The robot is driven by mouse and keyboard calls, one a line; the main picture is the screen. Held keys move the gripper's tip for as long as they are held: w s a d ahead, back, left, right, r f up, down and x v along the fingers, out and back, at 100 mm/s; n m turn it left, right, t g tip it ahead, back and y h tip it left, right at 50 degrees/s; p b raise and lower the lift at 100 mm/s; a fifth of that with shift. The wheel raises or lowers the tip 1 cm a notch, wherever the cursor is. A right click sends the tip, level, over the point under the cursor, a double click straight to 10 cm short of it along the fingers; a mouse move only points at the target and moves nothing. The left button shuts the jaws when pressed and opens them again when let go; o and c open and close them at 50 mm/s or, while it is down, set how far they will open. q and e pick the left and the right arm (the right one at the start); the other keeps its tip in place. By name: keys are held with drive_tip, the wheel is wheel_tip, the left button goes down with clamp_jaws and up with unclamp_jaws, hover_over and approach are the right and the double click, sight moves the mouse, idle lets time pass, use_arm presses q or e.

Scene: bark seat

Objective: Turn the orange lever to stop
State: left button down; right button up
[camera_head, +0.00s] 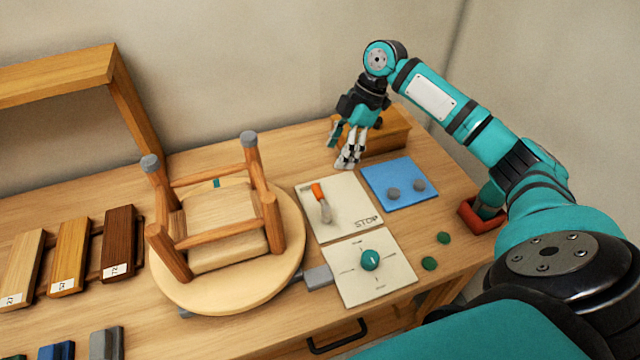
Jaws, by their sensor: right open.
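The orange lever (318,191) stands on a cream panel (345,222) on the bench. Its orange grip is at the upper end of a metal shaft that runs down to a pivot on the panel. The word STOP (367,222) is printed near the panel's lower right corner, to the right of the lever's foot. My right gripper (347,162) points down just beyond the panel's far right corner, behind and to the right of the lever. It is open, empty and apart from the lever. My left gripper is not in view.
An upturned wooden stool (222,215) sits on a round board left of the panel. A second panel with a teal knob (370,260) lies in front. A blue mat (400,182) lies right, a wooden block (385,135) behind my gripper, and a red tray (480,215) far right.

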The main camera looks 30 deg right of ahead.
sight(319, 189)
drive_tip(key=p+x, duration=0.2)
drive_tip(key=x, duration=0.9)
drive_tip(key=shift+w, duration=0.1)
drive_tip(key=shift+a+f, duration=0.1)
drive_tip(key=shift+f, duration=0.35)
drive_tip(key=shift+c, duration=0.2)
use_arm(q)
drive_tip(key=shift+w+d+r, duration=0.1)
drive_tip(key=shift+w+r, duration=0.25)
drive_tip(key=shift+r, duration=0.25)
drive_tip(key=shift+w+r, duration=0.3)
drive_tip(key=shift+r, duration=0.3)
use_arm(e)
clamp_jaws()
